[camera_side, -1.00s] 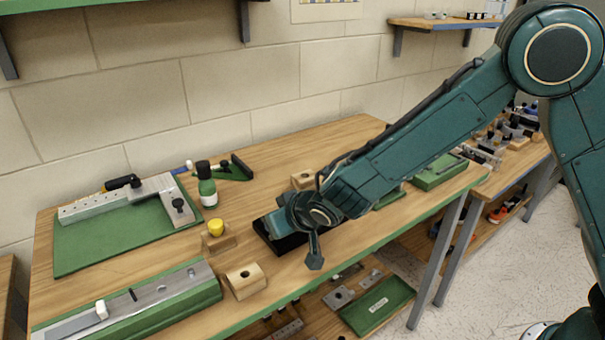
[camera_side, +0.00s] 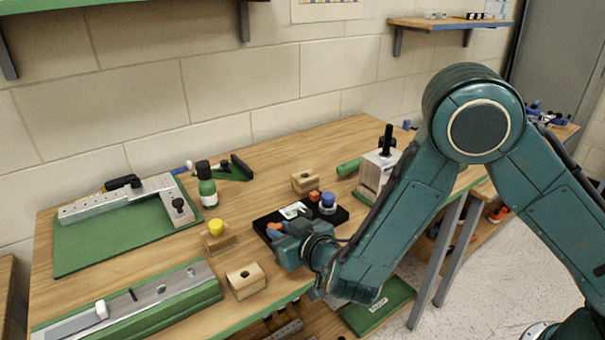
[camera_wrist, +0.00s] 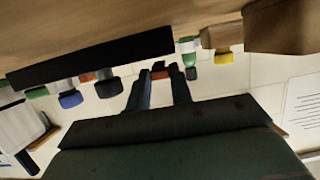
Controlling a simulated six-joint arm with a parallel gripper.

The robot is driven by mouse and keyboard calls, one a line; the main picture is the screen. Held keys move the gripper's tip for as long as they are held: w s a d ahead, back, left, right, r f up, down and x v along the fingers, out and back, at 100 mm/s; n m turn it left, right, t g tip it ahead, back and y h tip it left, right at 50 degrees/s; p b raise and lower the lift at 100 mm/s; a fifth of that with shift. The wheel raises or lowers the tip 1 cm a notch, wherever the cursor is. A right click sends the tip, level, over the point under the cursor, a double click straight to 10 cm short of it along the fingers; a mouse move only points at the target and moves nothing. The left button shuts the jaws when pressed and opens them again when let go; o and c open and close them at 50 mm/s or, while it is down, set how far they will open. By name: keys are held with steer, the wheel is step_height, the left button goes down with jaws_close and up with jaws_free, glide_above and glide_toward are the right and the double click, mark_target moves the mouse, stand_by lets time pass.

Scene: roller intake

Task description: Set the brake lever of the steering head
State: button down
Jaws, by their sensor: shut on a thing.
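The steering head appears to be the black base (camera_side: 341,217) with a white part (camera_side: 294,210), a blue knob (camera_side: 327,201) and an orange knob (camera_side: 314,197). The black base (camera_wrist: 90,57) spans the upper left of the tilted wrist view. My gripper (camera_side: 274,233) is low at the base's front left corner. An orange piece (camera_side: 275,227), seemingly the brake lever's end, shows at its fingertips. In the wrist view my gripper (camera_wrist: 160,76) has its fingers on either side of this orange-red piece (camera_wrist: 158,67). The lever's pivot is hidden.
A wooden block (camera_side: 304,182) stands behind the base. The table's front edge is close below.

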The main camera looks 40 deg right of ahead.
steer(key=shift+r, duration=0.1)
stand_by(0.4)
steer(key=c, duration=1.2)
jaws_free()
steer(key=shift+c, duration=0.2)
steer(key=shift+s, duration=0.15)
steer(key=v, duration=1.3)
steer(key=shift+s, duration=0.25)
steer(key=shift+d, duration=0.1)
